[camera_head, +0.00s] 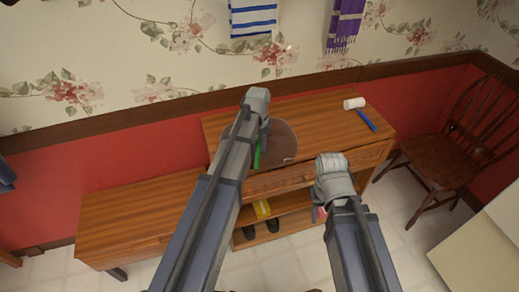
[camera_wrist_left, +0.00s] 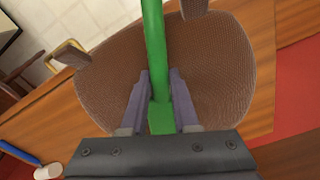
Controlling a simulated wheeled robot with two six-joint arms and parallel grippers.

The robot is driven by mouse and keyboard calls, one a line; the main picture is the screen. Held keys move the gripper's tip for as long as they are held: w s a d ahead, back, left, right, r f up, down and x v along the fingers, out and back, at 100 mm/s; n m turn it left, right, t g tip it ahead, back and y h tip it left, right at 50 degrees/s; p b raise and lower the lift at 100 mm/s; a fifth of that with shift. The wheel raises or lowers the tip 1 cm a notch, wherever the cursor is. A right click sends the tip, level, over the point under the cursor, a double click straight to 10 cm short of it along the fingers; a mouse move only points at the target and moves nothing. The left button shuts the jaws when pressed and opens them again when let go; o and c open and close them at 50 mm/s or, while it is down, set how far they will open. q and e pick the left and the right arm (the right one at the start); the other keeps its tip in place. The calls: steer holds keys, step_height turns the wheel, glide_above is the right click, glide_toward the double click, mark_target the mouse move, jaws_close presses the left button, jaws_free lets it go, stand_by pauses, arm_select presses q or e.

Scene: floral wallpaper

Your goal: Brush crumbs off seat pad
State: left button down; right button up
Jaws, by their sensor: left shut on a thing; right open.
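A brown, woven-looking seat pad (camera_head: 284,141) lies on the wooden cabinet top, partly hidden by my left arm. It fills much of the left wrist view (camera_wrist_left: 225,65), with two short brown tabs on its edge. My left gripper (camera_head: 264,135) is over the pad, shut on a green handle (camera_head: 257,158). The green handle runs between the fingers in the left wrist view (camera_wrist_left: 155,45); its far end is out of view there. I cannot make out any crumbs. My right gripper (camera_head: 319,203) is open, in front of the cabinet.
A lint roller with a blue handle (camera_head: 366,121) and white head lies on the cabinet top (camera_head: 320,108) at right. A wooden chair (camera_head: 440,161) stands at right. A lower wooden bench (camera_head: 130,218) is at left. Shoes (camera_head: 272,226) sit on the cabinet's shelf.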

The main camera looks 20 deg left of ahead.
arm_select(q)
steer(key=shift+f, duration=0.2)
steer(key=shift+r, duration=0.1)
steer(key=shift+s, duration=0.15)
steer(key=shift+s+d, duration=0.5)
steer(key=shift+s, duration=0.35)
steer(key=shift+s+d, duration=0.45)
steer(key=shift+s, duration=0.4)
step_height(320, 180, up, 6)
steer(key=p, duration=0.6)
steer(key=shift+w, duration=0.1)
